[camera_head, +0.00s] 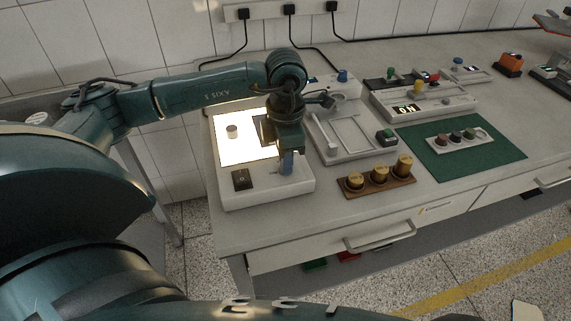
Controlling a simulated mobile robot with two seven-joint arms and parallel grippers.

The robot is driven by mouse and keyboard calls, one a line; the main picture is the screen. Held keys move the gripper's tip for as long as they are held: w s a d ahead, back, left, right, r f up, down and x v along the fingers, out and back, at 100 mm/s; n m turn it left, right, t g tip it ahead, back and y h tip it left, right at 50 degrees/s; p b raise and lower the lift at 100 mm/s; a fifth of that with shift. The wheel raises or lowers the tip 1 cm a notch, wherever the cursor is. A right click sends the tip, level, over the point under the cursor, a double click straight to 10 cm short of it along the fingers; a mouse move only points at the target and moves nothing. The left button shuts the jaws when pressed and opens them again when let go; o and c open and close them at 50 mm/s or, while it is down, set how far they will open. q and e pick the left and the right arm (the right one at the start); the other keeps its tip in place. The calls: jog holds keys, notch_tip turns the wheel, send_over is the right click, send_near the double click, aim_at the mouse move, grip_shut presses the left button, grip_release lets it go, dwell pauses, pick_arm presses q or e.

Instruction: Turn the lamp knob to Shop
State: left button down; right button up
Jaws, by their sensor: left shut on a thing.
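The lamp box (270,194) is a pale box at the left end of the bench. Its white top panel is brightly lit. My left gripper (287,158) points down over the right part of the box's front strip. It is shut on what looks like the lamp knob, which the fingers mostly hide. A blue part shows between or on the fingers, and I cannot tell which. The knob's markings, including Shop, are not readable. My right gripper is not in view.
A dark switch (242,180) sits on the box's front left, and a small grey cylinder (232,131) on the lit panel. A wooden block with brass weights (377,182) stands to the right. Beyond are a pale tray device (350,153) and a green mat (490,168).

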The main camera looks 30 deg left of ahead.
pick_arm(q)
jog(key=shift+f+m+b, duration=0.15)
jog(key=shift+m+b, duration=0.2)
jog(key=shift+m, duration=0.15)
jog(key=m+b, duration=0.2)
jog(key=shift+m, duration=0.4)
jog(key=shift+m+b, duration=0.65)
jog(key=shift+m, duration=0.15)
jog(key=shift+m+b, duration=0.6)
jog(key=shift+m, duration=0.3)
jog(key=shift+r+m+b, duration=0.2)
jog(key=shift+m+b, duration=0.1)
jog(key=shift+m, duration=0.2)
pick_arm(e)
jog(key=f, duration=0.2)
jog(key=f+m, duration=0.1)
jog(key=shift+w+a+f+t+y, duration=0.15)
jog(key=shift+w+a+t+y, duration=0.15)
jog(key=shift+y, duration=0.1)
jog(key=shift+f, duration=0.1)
pick_arm(q)
jog(key=c, duration=1.3)
grip_release()
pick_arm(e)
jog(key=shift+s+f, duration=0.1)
pick_arm(q)
jog(key=shift+o, duration=0.2)
